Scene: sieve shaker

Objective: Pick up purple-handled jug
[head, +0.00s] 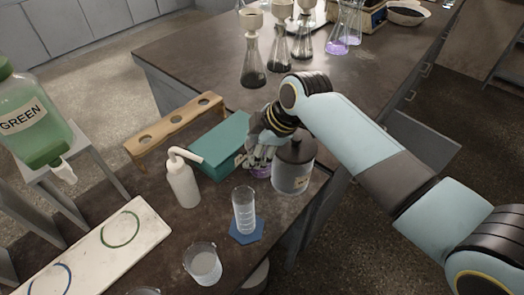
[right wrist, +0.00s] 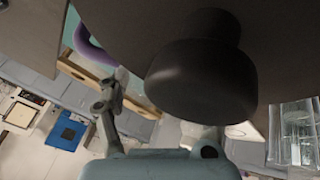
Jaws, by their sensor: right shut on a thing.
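My right gripper (head: 262,143) reaches in from the right, low over the bench between the teal box and a lidded jar. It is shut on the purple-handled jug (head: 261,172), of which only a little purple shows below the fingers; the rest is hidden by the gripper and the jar. In the right wrist view the curved purple handle (right wrist: 88,45) shows at upper left, close to one finger. A large dark round form covers much of that view and hides the other fingertip. My left gripper is not in view.
The lidded jar (head: 293,170) stands close on the right, the teal box (head: 218,145) on the left. A white wash bottle (head: 183,182), a graduated cylinder (head: 244,210) and a beaker (head: 203,264) stand in front. Several flasks (head: 253,68) are behind. A wooden rack (head: 175,128) is at left.

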